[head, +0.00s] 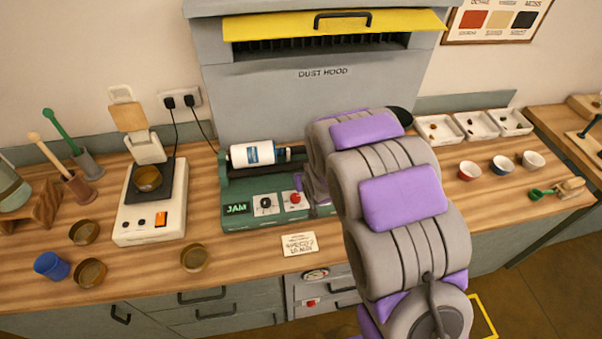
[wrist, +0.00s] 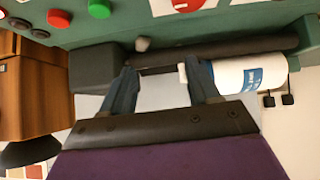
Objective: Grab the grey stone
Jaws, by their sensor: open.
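A small pale grey lump that looks like the grey stone (wrist: 142,44) shows in the wrist view, beside the dark roller (wrist: 215,48) of the green machine. My gripper (wrist: 161,66) is open, with its two blue-grey fingers apart and nothing seen between them. The stone is just beyond the fingertips, nearer the left finger, and appears apart from them. In the head view my arm hides the gripper, and I cannot make out the stone there.
The green machine (head: 235,217) carries a white jar with a blue label (head: 252,154), which in the wrist view (wrist: 250,75) is close to the right finger. The dust hood (head: 300,100) stands behind. Small bowls and white trays (head: 440,129) are on the right.

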